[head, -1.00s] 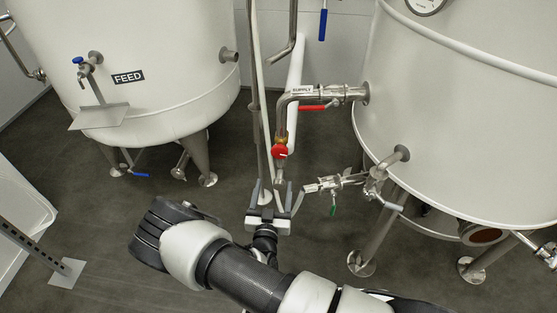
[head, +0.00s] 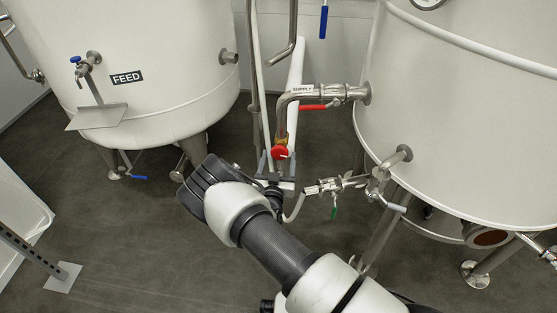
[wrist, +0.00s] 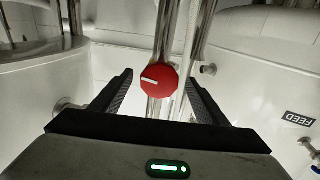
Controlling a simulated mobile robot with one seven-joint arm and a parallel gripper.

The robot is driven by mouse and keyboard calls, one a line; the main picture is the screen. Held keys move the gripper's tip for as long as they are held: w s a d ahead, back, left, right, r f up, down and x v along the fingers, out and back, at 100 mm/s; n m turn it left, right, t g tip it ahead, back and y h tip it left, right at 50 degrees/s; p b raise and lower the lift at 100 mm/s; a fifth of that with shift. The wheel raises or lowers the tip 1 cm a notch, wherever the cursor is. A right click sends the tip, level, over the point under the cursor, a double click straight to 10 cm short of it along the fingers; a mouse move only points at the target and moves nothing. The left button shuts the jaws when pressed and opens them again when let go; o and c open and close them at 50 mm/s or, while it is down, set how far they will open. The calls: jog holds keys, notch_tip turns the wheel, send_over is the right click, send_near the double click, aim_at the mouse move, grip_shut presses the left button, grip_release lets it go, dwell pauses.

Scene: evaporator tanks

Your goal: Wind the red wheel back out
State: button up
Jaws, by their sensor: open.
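The red wheel (head: 280,152) is a small faceted knob on the vertical pipe below the SUPPLY pipe. In the wrist view the red wheel (wrist: 160,80) shows face-on with a white mark that lies nearly level, pointing left. My gripper (head: 276,160) is at the wheel's height in the head view, partly hidden by my arm. In the wrist view my gripper (wrist: 160,92) is open, one finger on each side of the wheel, with clear gaps to both. I cannot tell how far ahead the wheel is.
The FEED tank (head: 150,95) stands left and another white tank (head: 460,120) right. A valve with a green handle (head: 334,212) is to the right. Bare floor (head: 120,240) lies front left.

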jog(key=shift+c, duration=0.3)
jog(key=c, duration=1)
jog(key=shift+m, duration=0.3)
